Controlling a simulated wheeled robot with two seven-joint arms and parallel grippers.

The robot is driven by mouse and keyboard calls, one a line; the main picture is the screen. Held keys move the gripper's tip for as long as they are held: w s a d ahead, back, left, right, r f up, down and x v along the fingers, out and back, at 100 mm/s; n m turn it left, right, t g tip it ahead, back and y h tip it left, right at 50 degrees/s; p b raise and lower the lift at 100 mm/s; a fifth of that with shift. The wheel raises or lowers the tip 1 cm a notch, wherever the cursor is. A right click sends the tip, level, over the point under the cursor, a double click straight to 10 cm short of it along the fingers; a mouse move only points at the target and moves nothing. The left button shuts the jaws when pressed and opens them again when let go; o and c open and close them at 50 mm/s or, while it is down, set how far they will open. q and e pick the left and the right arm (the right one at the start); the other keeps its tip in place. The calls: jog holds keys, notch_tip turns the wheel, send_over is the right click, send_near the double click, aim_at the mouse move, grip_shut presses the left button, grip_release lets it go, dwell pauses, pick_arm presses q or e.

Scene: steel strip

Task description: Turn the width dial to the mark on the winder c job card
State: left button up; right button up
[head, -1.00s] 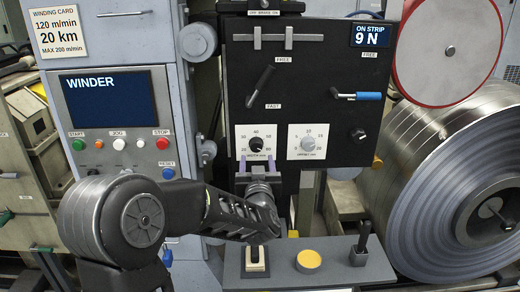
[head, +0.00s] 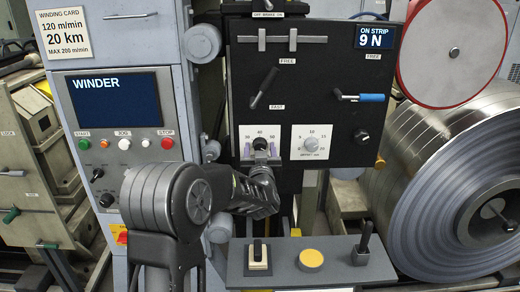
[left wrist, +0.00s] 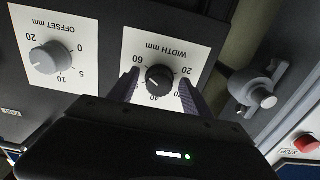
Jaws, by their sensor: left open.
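The width dial (head: 260,144) is a black knob on a white scale plate on the black panel. It also shows upside down in the left wrist view (left wrist: 159,79), with "WIDTH mm" and numbers from 20 to 60 legible. My left gripper (head: 260,150) is open, its two fingers on either side of the dial; I cannot tell whether they touch it. The winding card (head: 63,33) at the upper left reads 120 m/min, 20 km, MAX 200 m/min. No job card marked winder C is seen. My right gripper is not in view.
The grey offset dial (head: 311,144) is right of the width dial. A blue-handled lever (head: 361,97) and a black lever (head: 263,88) stick out above. A large steel coil (head: 450,185) stands at the right. A ledge (head: 340,268) with a yellow button lies below.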

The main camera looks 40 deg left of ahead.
pick_arm(q)
grip_shut()
dwell(0.5)
